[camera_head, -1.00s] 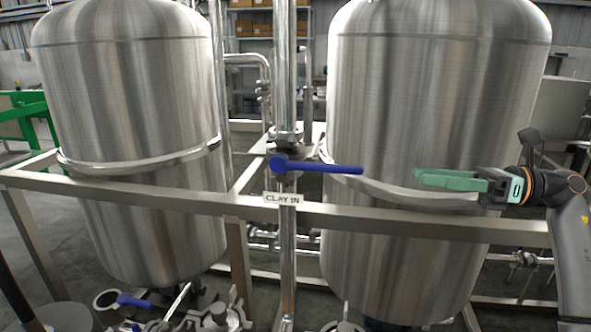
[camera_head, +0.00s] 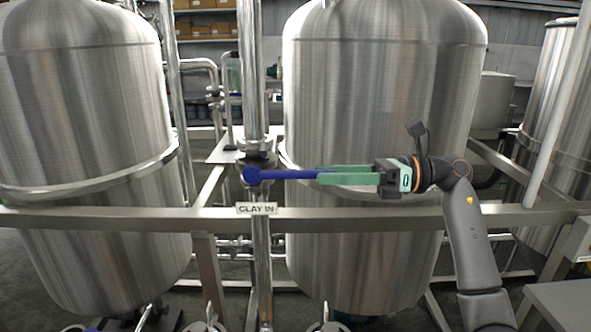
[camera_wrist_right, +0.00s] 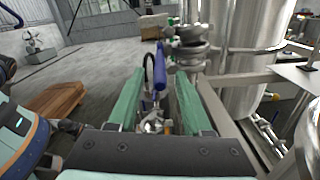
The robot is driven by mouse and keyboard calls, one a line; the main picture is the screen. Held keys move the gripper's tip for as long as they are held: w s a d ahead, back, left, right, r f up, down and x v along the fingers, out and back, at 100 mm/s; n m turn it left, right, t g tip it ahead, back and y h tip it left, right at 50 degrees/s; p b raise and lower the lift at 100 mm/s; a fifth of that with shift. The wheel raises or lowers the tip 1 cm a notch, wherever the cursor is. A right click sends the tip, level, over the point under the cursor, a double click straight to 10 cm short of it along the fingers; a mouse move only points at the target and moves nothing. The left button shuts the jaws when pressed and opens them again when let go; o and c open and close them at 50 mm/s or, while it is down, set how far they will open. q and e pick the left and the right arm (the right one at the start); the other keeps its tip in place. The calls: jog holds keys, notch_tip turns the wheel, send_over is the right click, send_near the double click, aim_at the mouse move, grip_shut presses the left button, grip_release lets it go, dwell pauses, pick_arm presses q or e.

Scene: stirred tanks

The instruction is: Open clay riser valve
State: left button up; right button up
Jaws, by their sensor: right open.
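The clay riser valve has a blue lever handle (camera_head: 285,174) that lies level across the vertical steel pipe (camera_head: 251,75) and points right, above the CLAY IN label (camera_head: 257,208). My right gripper (camera_head: 320,174) comes in from the right, with its green fingers at the handle's free end. In the right wrist view the blue handle (camera_wrist_right: 160,68) shows between the two open green fingers (camera_wrist_right: 155,95), seen nearly end-on. I cannot tell whether either finger touches it. My left gripper is not in view.
A steel frame rail (camera_head: 350,217) runs across just below the handle. Large steel tanks stand close behind, one at left (camera_head: 85,120) and one at right (camera_head: 380,110). Shelves with boxes (camera_head: 205,28) are at the back. A grey surface (camera_head: 565,303) is at lower right.

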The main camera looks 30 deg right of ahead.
aim_at(296, 175)
jog(key=p+x, duration=0.1)
jog(key=x, duration=0.5)
jog(key=shift+a, duration=0.15)
jog(key=shift+c, duration=0.2)
grip_shut()
dwell(1.1)
